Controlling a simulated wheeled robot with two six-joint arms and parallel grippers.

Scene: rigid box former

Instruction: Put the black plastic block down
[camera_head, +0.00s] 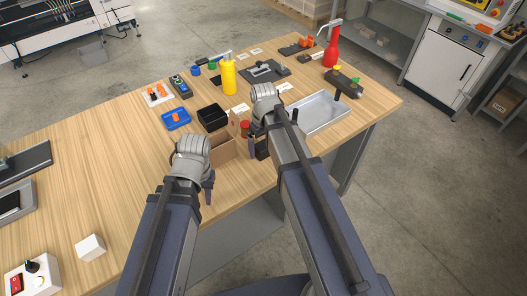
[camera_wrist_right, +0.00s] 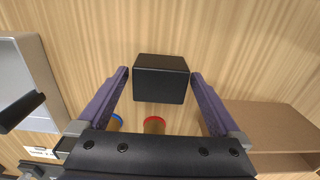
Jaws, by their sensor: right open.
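The black plastic block (camera_wrist_right: 160,80) is between the two fingers of my right gripper (camera_wrist_right: 160,74) in the right wrist view. The fingers are open, with a narrow gap on each side of the block. It appears to rest on the wood table. In the head view the block (camera_head: 262,149) shows beside my right gripper (camera_head: 256,143), partly hidden by the arm. My left gripper (camera_head: 207,188) is over the table's front part, left of the block. Its wrist hides most of it, so its opening does not show.
An open cardboard box (camera_head: 222,149) stands between my two grippers and shows at the right in the wrist view (camera_wrist_right: 265,125). A red-topped item (camera_head: 245,126) is close by. A grey tray (camera_head: 320,112) lies to the right. A black bin (camera_head: 212,116) and yellow bottle (camera_head: 229,78) stand behind.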

